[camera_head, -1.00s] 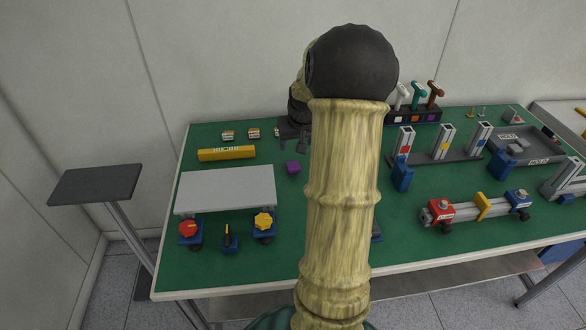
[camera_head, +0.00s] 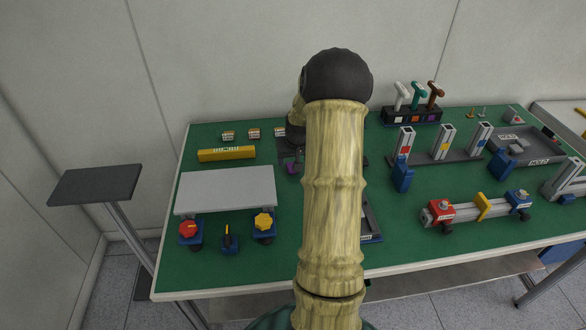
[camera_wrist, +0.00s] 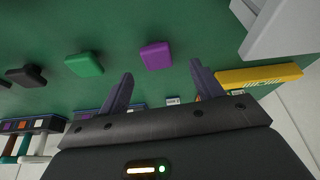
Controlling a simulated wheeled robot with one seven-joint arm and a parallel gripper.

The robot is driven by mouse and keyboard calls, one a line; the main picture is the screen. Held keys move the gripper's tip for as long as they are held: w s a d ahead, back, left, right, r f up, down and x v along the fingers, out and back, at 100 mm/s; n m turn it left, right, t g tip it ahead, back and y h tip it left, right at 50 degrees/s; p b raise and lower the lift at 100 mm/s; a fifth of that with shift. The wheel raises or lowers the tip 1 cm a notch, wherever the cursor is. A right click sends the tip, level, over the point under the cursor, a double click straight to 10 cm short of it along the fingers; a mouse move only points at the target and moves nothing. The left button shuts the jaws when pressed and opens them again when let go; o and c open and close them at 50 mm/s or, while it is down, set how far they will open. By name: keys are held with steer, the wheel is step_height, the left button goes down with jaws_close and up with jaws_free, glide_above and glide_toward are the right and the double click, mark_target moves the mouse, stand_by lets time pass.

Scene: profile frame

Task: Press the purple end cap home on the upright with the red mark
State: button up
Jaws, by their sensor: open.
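The purple end cap (camera_wrist: 156,56) lies on the green bench top, just ahead of my fingertips in the wrist view. In the head view the cap (camera_head: 292,168) is partly covered by my gripper (camera_head: 291,157). In the wrist view my gripper (camera_wrist: 161,73) is open and empty, its fingers on either side of the line to the cap; whether they touch it I cannot tell. The upright with the red mark (camera_head: 405,142) stands at the left of a row of uprights on a dark base, right of my arm.
A green cap (camera_wrist: 84,64) and a black cap (camera_wrist: 26,76) lie beside the purple one. A yellow bar (camera_head: 227,153) and a raised grey plate (camera_head: 225,188) are left of my gripper. A rack of coloured T-handles (camera_head: 411,115) stands behind the uprights.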

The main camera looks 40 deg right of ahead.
steer(key=x, duration=0.5)
steer(key=shift+d, duration=0.15)
steer(key=c, duration=1)
steer(key=shift+c, duration=0.2)
steer(key=shift+r, duration=0.1)
step_height(320, 180, up, 10)
steer(key=shift+p, duration=0.3)
